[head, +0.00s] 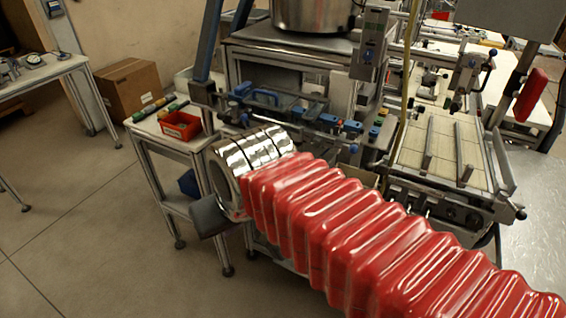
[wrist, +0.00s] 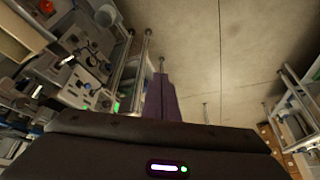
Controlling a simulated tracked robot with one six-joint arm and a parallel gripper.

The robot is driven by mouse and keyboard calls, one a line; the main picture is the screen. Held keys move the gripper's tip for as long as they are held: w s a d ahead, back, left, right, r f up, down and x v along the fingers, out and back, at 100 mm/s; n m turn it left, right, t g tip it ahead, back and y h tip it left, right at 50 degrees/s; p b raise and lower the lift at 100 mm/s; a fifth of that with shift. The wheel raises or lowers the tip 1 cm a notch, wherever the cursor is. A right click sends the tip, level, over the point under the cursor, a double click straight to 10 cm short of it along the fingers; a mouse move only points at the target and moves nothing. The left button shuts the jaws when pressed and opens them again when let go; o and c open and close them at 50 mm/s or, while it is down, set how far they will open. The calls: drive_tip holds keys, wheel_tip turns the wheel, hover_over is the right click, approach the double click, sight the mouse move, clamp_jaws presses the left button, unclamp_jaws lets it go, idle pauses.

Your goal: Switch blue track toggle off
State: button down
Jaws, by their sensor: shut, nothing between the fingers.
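My gripper (wrist: 161,80) shows in the wrist view as a dark body with shut fingers, which look purple and point up the picture; nothing is between them. In the head view my red sleeved arm reaches left to silver rings and a dark end piece low in front of the machine. Blue parts sit on the machine's track: a blue handle (head: 265,97) at left and a blue block (head: 352,126) further right. I cannot tell which blue part is the track toggle, or its position. The fingers are apart from these parts.
A small side table with a red bin (head: 180,126) stands left of the machine. A cardboard box (head: 128,87) is on the floor behind it. A ribbed tray (head: 440,150) is at right. Open floor lies at lower left.

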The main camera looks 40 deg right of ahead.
drive_tip(key=w+d+r+m, duration=0.2)
drive_tip(key=d+r+m, duration=0.2)
drive_tip(key=d, duration=0.5)
drive_tip(key=w+d+r+m+g, duration=0.1)
drive_tip(key=d+r+m, duration=0.3)
drive_tip(key=d, duration=0.5)
drive_tip(key=w+d+r+m, duration=0.3)
drive_tip(key=d+r+m, duration=0.1)
drive_tip(key=d, duration=0.6)
drive_tip(key=shift+w+r+g+y, duration=0.3)
drive_tip(key=shift+w+g, duration=0.05)
drive_tip(key=shift+g, duration=0.05)
